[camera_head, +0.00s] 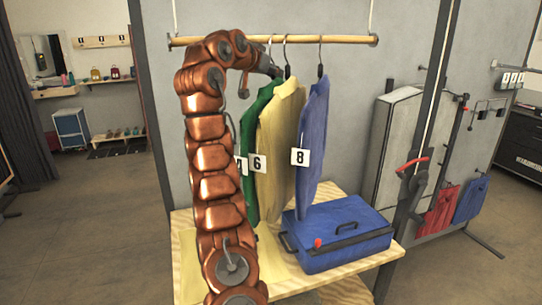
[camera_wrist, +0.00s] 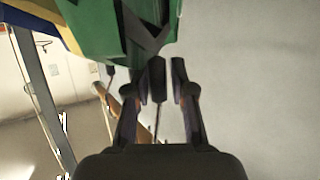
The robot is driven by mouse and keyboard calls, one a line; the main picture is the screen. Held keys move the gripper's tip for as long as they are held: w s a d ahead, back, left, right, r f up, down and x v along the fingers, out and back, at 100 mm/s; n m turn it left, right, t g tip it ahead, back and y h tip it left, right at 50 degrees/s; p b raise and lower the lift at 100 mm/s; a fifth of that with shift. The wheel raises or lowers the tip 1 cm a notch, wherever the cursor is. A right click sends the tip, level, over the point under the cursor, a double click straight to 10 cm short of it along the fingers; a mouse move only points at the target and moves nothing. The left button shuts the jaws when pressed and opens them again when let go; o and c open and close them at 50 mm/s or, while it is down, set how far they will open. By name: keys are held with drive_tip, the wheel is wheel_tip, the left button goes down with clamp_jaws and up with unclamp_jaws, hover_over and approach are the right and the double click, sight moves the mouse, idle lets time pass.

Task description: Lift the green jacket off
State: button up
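The green jacket (camera_head: 250,125) hangs from the wooden rail (camera_head: 290,40), left of a cream jacket. Its tag is partly hidden behind my arm. In the wrist view the green jacket (camera_wrist: 100,28) fills the top, with its dark hanger (camera_wrist: 148,30) at the collar. My gripper (camera_wrist: 160,68) is open, its fingers on either side of the hanger's dark neck, with a visible gap at least on the right. In the head view my gripper (camera_head: 272,70) is beside the hanger tops, just below the rail; its fingertips are hard to make out.
The cream jacket (camera_head: 280,125), tag 6, and the blue jacket (camera_head: 313,130), tag 8, hang close on the right. A blue case (camera_head: 345,232) lies on the wooden table (camera_head: 330,275) below. A dark post (camera_head: 425,150) stands to the right.

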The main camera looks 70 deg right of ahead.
clamp_jaws()
drive_tip(key=shift+a+r, duration=0.1)
idle(0.6)
